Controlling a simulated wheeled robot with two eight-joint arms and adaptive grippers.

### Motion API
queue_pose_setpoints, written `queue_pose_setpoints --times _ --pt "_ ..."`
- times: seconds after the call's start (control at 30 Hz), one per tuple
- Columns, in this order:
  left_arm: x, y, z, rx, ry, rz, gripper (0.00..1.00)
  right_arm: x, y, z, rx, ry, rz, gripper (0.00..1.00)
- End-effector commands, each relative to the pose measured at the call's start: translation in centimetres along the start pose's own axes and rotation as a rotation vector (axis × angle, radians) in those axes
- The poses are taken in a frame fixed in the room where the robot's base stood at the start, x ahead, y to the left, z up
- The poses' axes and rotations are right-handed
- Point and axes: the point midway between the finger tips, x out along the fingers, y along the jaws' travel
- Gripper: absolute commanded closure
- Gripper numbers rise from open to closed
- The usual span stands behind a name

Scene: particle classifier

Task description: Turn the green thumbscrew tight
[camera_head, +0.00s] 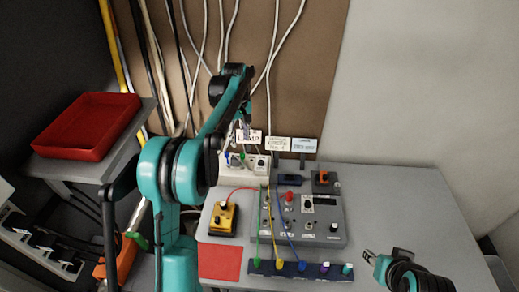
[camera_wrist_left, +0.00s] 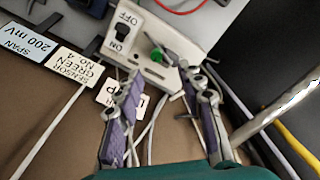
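The green thumbscrew (camera_wrist_left: 157,55) sits on the face of a white switch box (camera_wrist_left: 150,40), beside an ON/OFF switch. In the head view, the green thumbscrew (camera_head: 242,156) shows small on the white box (camera_head: 232,174) at the back of the table. My left gripper (camera_wrist_left: 166,80) is open, with a purple-padded finger on each side and nothing between them. Its tips are near the box, with the thumbscrew just beyond them, apart from the pads. In the head view my left gripper (camera_head: 243,132) is above the box. My right gripper (camera_head: 376,259) is low at the right, away from the box.
Label cards (camera_head: 277,144) stand behind the box, and cables hang down the brown panel. A grey instrument panel (camera_head: 325,232), a yellow device (camera_head: 223,217) and a row of coloured plugs (camera_head: 300,268) lie in front. The table's right side is clear.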

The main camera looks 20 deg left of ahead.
Motion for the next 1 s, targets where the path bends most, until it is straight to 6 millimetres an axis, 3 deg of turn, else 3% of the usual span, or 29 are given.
queue_pose_setpoints --times 0.17,0.6,1.0 --pt "1.3 0.1 -0.7 -0.024 -0.01 -0.01 0.61 0.2 0.0 0.2 0.0 0.0 0.0 0.59" --pt "7.7 0.1 -0.6 -0.022 -0.009 -0.009 0.61 2.2 0.0 1.6 0.0 0.0 0.0 0.59" --pt "8.4 0.1 -0.5 -0.022 -0.009 -0.009 0.64 2.3 0.0 1.6 0.0 0.0 0.0 0.59"
